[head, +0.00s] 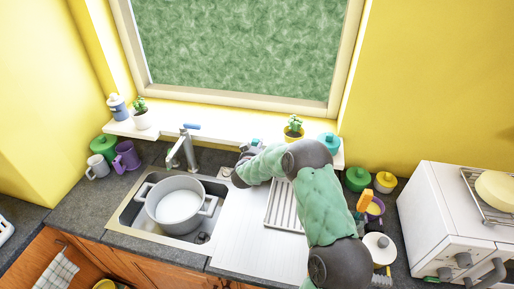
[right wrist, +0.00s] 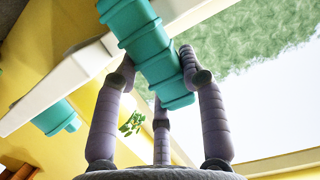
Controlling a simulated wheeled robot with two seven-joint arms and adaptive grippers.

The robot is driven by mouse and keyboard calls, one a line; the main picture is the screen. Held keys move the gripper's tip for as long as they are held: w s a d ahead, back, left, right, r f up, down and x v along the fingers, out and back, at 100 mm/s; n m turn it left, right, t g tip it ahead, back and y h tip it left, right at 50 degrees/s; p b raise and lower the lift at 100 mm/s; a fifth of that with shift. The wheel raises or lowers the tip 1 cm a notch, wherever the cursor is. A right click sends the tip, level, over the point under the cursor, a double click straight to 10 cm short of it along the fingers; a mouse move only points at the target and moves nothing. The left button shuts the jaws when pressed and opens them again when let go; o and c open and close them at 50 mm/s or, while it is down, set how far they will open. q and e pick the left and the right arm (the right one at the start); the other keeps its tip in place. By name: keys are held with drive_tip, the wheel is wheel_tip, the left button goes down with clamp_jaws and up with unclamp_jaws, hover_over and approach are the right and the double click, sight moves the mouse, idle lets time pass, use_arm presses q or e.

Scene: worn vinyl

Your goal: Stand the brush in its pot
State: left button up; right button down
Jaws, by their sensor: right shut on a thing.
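My right arm reaches over the drainboard to the back of the counter beneath the window. My right gripper (head: 242,163) is near the sill, partly hidden by my own arm. In the right wrist view its purple-grey fingers (right wrist: 158,66) are closed around a teal, stepped thing (right wrist: 150,45), which is tilted and runs out of the top of the picture. A small bit of teal (head: 257,142) shows by the gripper in the head view. I cannot tell whether the held thing is the brush. I cannot make out which vessel is its pot. My left gripper is out of view.
A grey pot (head: 180,207) sits in the sink below the tap (head: 184,150). The sill (head: 225,130) holds plants and a teal jar (head: 328,141), also visible in the right wrist view (right wrist: 57,118).

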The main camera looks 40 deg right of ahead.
drive_tip(key=shift+f, duration=0.2)
drive_tip(key=c, duration=0.7)
unclamp_jaws()
drive_tip(key=shift+r, duration=0.2)
drive_tip(key=shift+s+a+r, duration=0.15)
drive_tip(key=shift+s+a, duration=0.05)
drive_tip(key=shift+a, duration=0.1)
drive_tip(key=v, duration=1.1)
drive_tip(key=shift+s+a, duration=0.1)
drive_tip(key=shift+a, duration=0.05)
